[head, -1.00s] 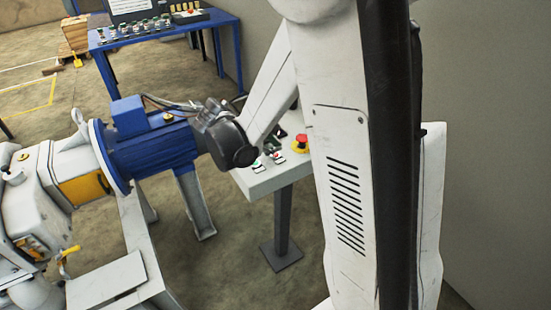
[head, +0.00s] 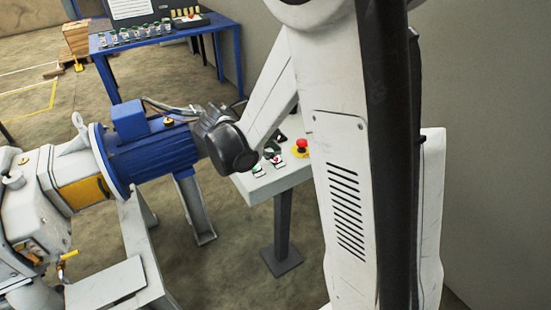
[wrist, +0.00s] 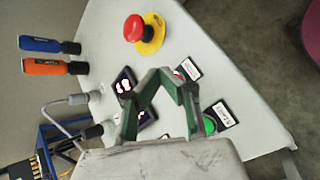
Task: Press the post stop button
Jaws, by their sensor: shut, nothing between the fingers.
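The post's control panel (head: 290,178) is a light grey plate on a dark post. In the wrist view the same plate (wrist: 220,65) fills much of the picture. A red button (wrist: 179,74), mostly hidden behind my fingers, sits beside a black label (wrist: 188,69) with white text that I read as STOP. A green button (wrist: 209,124) sits beside another label (wrist: 224,114). My gripper (wrist: 165,76) has its green fingers shut and empty, with the tips over the panel near the red button. I cannot tell whether they touch it. In the head view my gripper is not clearly visible.
A red mushroom button (wrist: 134,28) on a yellow disc is near the panel's edge. Blue (wrist: 48,44) and orange (wrist: 54,67) cylinders and a grey cable plug (wrist: 82,98) stick out beside the panel. A blue motor (head: 150,150) is left of the panel in the head view.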

